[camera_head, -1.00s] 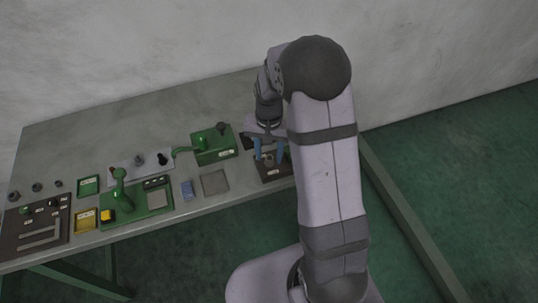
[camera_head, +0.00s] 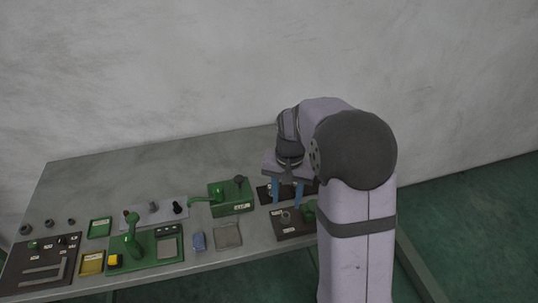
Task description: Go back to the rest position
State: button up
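My gripper (camera_head: 287,191) hangs at the right end of the grey table (camera_head: 130,165), pointing down, with two blue fingers. The fingers are spread apart and nothing shows between them. It is in front of or above a dark plate (camera_head: 291,232) that carries a small ring-like part and a green knob (camera_head: 309,210). The exact height of the fingertips over the plate is hard to tell. My arm hides the table's right end.
A green machine with a lever (camera_head: 231,197) stands just left of my gripper. Further left are a green press (camera_head: 145,248), a blue block (camera_head: 199,241), a grey square tray (camera_head: 228,235), a yellow tray (camera_head: 91,264) and a green tray (camera_head: 99,227). The back of the table is clear.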

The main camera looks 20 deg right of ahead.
jog(key=shift+w+n, duration=0.2)
jog(key=shift+n, duration=0.4)
jog(key=shift+f+n, duration=0.25)
jog(key=shift+n, duration=0.25)
jog(key=s+a+f+n+g, duration=0.15)
jog(key=s+f, duration=0.25)
jog(key=s, duration=0.6)
jog(key=s+a+r+n+t, duration=0.1)
jog(key=s+a+r+n, duration=0.1)
jog(key=s, duration=0.7)
jog(key=shift+a+r, duration=0.35)
jog(key=shift+r, duration=0.5)
jog(key=shift+n+t, duration=0.25)
